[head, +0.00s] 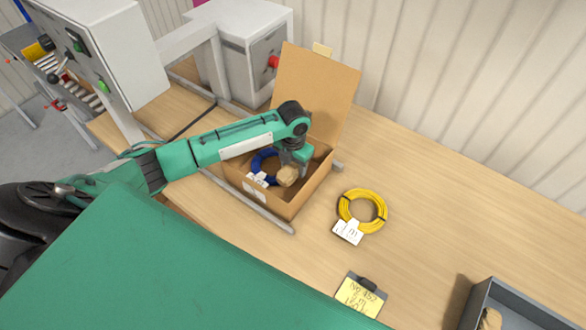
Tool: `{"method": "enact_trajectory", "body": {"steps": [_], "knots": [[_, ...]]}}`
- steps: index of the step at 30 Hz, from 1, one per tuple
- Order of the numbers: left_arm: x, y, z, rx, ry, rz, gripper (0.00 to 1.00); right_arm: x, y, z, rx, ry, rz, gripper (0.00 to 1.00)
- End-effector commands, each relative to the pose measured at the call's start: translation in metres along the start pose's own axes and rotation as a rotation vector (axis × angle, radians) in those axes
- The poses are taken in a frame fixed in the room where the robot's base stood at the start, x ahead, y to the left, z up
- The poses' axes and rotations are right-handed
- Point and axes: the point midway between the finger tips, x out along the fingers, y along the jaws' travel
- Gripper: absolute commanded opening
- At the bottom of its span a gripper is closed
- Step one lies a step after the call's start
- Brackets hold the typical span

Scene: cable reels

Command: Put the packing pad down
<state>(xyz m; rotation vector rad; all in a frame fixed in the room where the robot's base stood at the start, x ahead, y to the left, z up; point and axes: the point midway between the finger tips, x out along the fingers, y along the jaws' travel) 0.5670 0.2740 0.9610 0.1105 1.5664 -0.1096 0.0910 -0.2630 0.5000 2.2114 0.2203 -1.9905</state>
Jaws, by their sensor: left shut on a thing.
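The packing pad (287,176) is a small tan, crumpled-looking piece inside the open cardboard box (285,209). My left gripper (291,164) reaches down into the box from above and is shut on the pad. A coil of blue cable (261,166) with a white tag (257,181) lies in the box, just left of the pad. I cannot tell whether the pad touches the coil or the box floor. My right gripper is not in the head view.
The box's lid (315,90) stands up at the back. A yellow cable coil (362,211) with a white tag lies right of the box. A yellow note on a clipboard (358,296) lies in front. A grey bin (525,306) is at lower right.

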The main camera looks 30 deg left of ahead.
Motion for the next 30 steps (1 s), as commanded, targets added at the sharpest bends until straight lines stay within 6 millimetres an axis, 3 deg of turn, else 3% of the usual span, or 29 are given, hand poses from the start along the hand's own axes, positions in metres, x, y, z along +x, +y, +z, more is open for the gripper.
{"method": "enact_trajectory", "body": {"steps": [7, 23, 24, 26, 30], "knots": [[0.031, -0.001, -0.001, -0.001, 0.002, -0.001, 0.3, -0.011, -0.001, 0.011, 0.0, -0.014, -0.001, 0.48], [0.042, 0.0, -0.001, 0.0, 0.001, 0.0, 0.3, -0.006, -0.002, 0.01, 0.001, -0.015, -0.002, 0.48], [0.041, 0.0, 0.0, 0.0, 0.001, 0.0, 0.6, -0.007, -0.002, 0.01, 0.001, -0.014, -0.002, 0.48], [0.041, 0.0, -0.001, 0.0, 0.001, 0.0, 0.72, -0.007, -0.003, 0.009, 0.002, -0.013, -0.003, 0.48], [0.041, 0.0, -0.001, 0.0, 0.001, 0.0, 0.74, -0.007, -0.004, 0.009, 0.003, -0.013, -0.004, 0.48]]}}
